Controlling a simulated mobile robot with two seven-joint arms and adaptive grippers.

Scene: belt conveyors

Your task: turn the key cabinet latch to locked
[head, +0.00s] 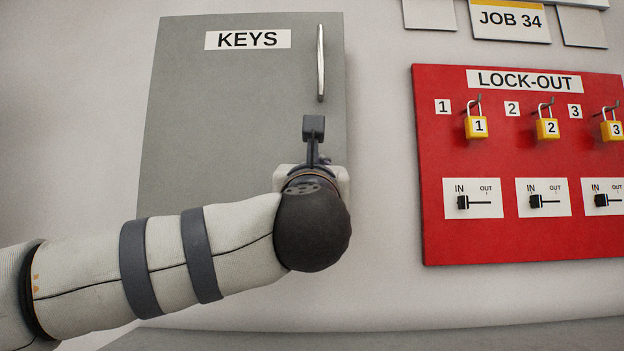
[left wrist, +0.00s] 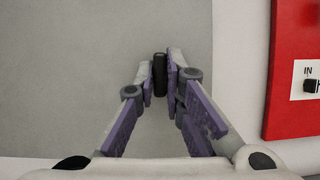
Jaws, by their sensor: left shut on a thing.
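The grey key cabinet (head: 235,115), labelled KEYS, is on the wall at the left of the head view. Its door also fills much of the left wrist view (left wrist: 80,60). The latch (left wrist: 160,72) is a narrow black piece that stands upright near the door's right edge in the left wrist view. My left gripper (left wrist: 160,84) is shut on the latch, with a purple-lined finger on each side of it. In the head view my left wrist hides the latch and nearly all of the gripper. My right gripper is in neither view.
A silver bar handle (head: 320,62) stands upright on the cabinet door above my wrist. A red LOCK-OUT board (head: 435,225) with yellow numbered padlocks (head: 478,127) and black sliders hangs to the right. Bare wall lies between the cabinet and the board.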

